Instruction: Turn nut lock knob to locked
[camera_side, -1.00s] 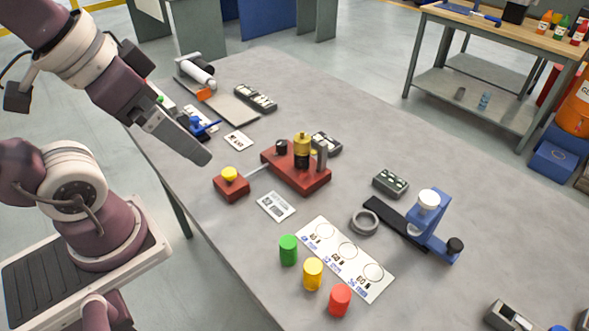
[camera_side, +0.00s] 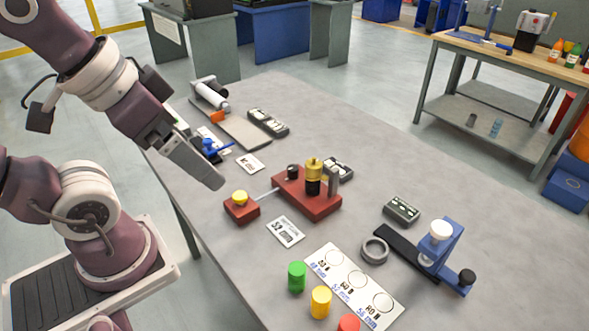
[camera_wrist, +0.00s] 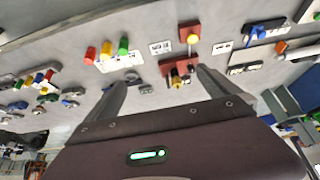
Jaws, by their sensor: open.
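A red base (camera_side: 310,201) stands mid-table with a yellow-and-black cylinder (camera_side: 313,176), a small black knob (camera_side: 292,171) and a grey upright post on it. A thin rod links it to a smaller red block (camera_side: 241,212) with a yellow knob (camera_side: 240,197) on top. I cannot tell which knob is the nut lock or how it is set. In the wrist view, the red block (camera_wrist: 190,30) and the yellow-and-black cylinder (camera_wrist: 176,80) show beyond my fingers. My gripper (camera_side: 216,181) is open and empty, above the table, up-left of the small red block; it also shows in the wrist view (camera_wrist: 160,82).
Green (camera_side: 296,277), yellow (camera_side: 321,301) and red (camera_side: 348,323) cylinders stand beside a white card (camera_side: 354,286). A blue clamp-like stand (camera_side: 441,258) and a grey ring (camera_side: 375,251) are at the right. A blue tool (camera_side: 211,146) lies behind my gripper. The table's far right is clear.

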